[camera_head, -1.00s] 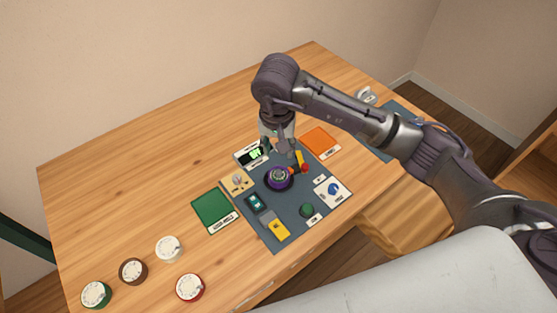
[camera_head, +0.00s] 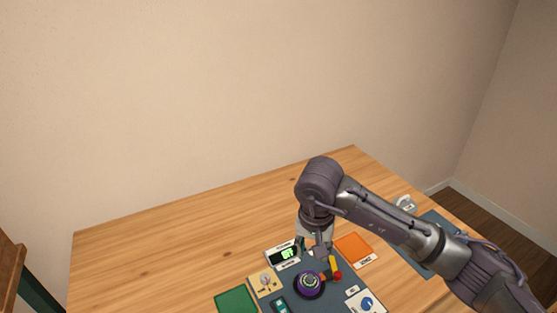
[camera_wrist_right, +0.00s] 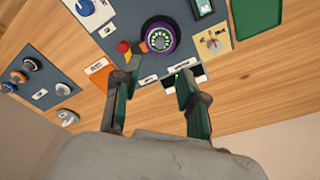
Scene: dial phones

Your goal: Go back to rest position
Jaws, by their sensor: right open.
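My right gripper (camera_head: 318,254) hangs fingers down over the far part of the grey-blue panel mat on the wooden table. In the right wrist view the right gripper (camera_wrist_right: 152,88) shows two fingers spread apart with nothing between them. Beyond the fingertips in that view is a purple and black dial (camera_wrist_right: 159,37), which stands on the mat. The dial also shows in the head view (camera_head: 309,284), just in front of the gripper. My left gripper is not in view.
Several dials sit on a second mat (camera_wrist_right: 40,82). The table's far left is clear.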

